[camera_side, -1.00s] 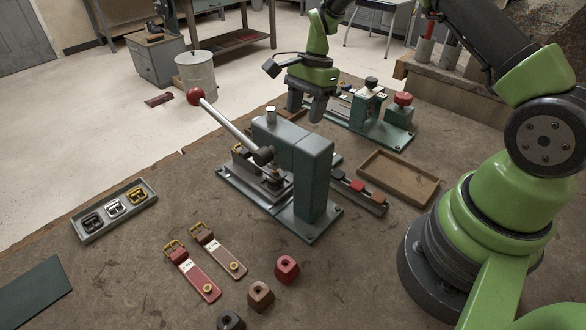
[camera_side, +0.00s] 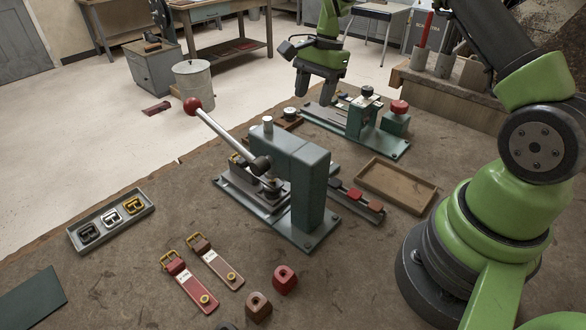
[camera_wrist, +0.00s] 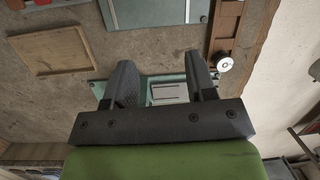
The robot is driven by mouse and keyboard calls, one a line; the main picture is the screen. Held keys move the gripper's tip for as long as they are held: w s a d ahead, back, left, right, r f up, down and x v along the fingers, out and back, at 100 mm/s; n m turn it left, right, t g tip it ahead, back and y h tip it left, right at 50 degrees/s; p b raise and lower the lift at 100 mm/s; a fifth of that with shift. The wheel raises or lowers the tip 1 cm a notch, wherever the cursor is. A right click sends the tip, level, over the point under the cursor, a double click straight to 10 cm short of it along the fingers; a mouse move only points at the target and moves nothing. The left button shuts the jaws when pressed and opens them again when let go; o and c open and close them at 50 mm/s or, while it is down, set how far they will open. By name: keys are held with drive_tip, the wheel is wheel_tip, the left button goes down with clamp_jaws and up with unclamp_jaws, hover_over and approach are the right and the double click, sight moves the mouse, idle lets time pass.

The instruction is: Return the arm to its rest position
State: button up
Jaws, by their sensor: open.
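My gripper (camera_side: 315,88) is in the air above the far part of the bench in the side view, near the green fixture with the red knob. Its dark fingers point down and stand apart with nothing between them. In the wrist view the open fingers (camera_wrist: 166,82) hang over a teal base plate (camera_wrist: 150,88) with a pale block on it. My green arm reaches in from the right of the side view.
A press (camera_side: 290,175) with a red-ball lever (camera_side: 193,106) stands mid-bench. The red-knobbed fixture (camera_side: 365,122) is behind it. An empty wooden tray (camera_side: 397,186), a buckle tray (camera_side: 110,220) and two straps (camera_side: 190,282) lie around.

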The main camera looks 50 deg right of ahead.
drive_tip(key=s+a+r+n+t, duration=0.1)
drive_tip(key=s+a+r+n, duration=0.15)
drive_tip(key=r, duration=0.25)
drive_tip(key=s+a+r+n+t+h, duration=0.1)
drive_tip(key=s+a+r+n, duration=0.15)
drive_tip(key=r, duration=0.35)
drive_tip(key=s+a+r+n+t, duration=0.1)
drive_tip(key=s+a+r, duration=0.2)
drive_tip(key=a+r, duration=0.15)
drive_tip(key=s+a+r+n+t, duration=0.1)
drive_tip(key=s+a+n, duration=0.1)
drive_tip(key=s, duration=0.5)
drive_tip(key=s+a+r+n+t, duration=0.1)
drive_tip(key=s+n, duration=0.3)
drive_tip(key=s, duration=0.4)
drive_tip(key=shift+a+r+n+t, duration=0.3)
drive_tip(key=shift+a+t, duration=0.35)
drive_tip(key=shift+t, duration=0.15)
